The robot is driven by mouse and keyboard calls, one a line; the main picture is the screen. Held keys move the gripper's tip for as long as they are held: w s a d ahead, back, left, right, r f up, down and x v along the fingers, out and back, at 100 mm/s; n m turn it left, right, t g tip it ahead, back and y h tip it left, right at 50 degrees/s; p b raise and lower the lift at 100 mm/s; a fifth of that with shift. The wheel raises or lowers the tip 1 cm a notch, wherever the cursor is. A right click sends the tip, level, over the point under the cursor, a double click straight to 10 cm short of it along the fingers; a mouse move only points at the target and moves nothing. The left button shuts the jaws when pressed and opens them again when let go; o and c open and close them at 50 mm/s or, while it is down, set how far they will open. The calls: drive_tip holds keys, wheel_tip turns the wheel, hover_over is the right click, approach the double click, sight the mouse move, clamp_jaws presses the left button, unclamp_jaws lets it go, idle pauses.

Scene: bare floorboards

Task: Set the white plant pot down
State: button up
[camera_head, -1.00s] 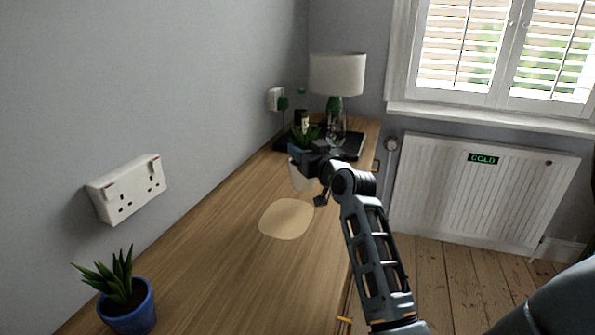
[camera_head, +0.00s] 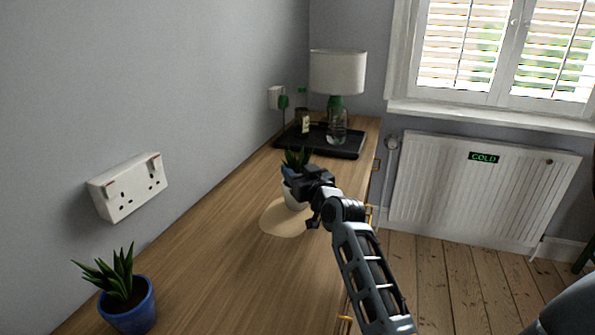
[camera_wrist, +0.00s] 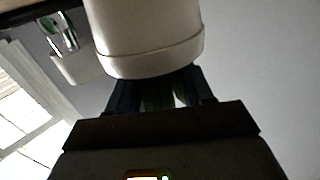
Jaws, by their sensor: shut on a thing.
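The white plant pot (camera_head: 293,199) holds a green spiky plant and is partly hidden behind my gripper in the head view. My gripper (camera_head: 296,181) is shut on it. The pot appears upright, over or on the round pale mat (camera_head: 283,220) on the wooden top; I cannot tell whether its base touches. In the wrist view the white pot (camera_wrist: 148,38) fills the upper middle, between the gripper's fingers (camera_wrist: 160,88).
A blue pot (camera_head: 130,308) with a spiky plant stands at the near left. A black tray (camera_head: 350,150) with bottles and a white-shaded lamp (camera_head: 337,72) are at the far end. A wall socket (camera_head: 128,188) is at left. The wooden top (camera_head: 220,265) is clear in front of the mat.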

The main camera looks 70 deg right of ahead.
drive_tip(key=o, duration=1.4)
drive_tip(key=shift+r, duration=0.1)
drive_tip(key=v, duration=1.2)
drive_tip(key=shift+a+b, duration=0.1)
drive_tip(key=shift+b, duration=0.25)
